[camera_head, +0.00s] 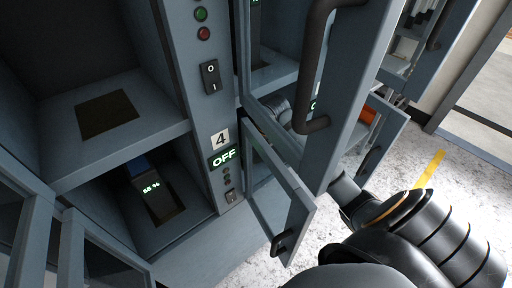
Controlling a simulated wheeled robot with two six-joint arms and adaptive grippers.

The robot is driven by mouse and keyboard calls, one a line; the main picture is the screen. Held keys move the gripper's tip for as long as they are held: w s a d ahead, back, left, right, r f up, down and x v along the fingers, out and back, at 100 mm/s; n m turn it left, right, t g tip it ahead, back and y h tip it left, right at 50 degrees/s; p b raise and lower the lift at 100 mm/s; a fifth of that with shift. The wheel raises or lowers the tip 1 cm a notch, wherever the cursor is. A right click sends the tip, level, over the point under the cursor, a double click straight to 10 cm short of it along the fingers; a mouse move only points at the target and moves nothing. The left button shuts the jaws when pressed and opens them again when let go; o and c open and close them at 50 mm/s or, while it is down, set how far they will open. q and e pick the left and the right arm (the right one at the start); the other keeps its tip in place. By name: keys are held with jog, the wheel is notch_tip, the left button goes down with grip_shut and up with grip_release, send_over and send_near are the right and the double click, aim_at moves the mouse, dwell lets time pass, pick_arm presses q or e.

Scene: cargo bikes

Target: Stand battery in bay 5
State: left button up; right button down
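A dark battery (147,188) with a lit "55 %" readout stands in the lower left bay (190,213) of the cabinet. The label "4" (221,139) and a green "OFF" display (224,157) are on the post right of that bay. No label 5 is legible. My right arm (415,235) comes in from the lower right and reaches behind an open door. Its gripper is mostly hidden there; a grey rounded shape (280,113) in the bay beyond may be part of it. Whether it holds anything cannot be seen. My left gripper is out of view.
A tall open door with a dark handle (316,70) and a lower glazed door (280,190) stand out in front of my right arm. Another glazed door (95,255) is open at lower left. The upper left bay (65,100) is empty.

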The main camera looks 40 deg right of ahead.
jog(key=shift+w, duration=0.1)
dwell(0.3)
jog(key=shift+c, duration=1.8)
grip_release()
jog(key=shift+f, duration=0.1)
jog(key=s, duration=0.2)
jog(key=s+r+p, duration=0.1)
jog(key=s, duration=0.4)
jog(key=shift+s+d+r+p, duration=0.3)
jog(key=shift+s+d+p, duration=0.05)
jog(key=shift+s+d, duration=0.05)
jog(key=s+p, duration=0.5)
jog(key=p, duration=0.1)
jog(key=shift+f+p, duration=0.15)
jog(key=shift+p, duration=0.25)
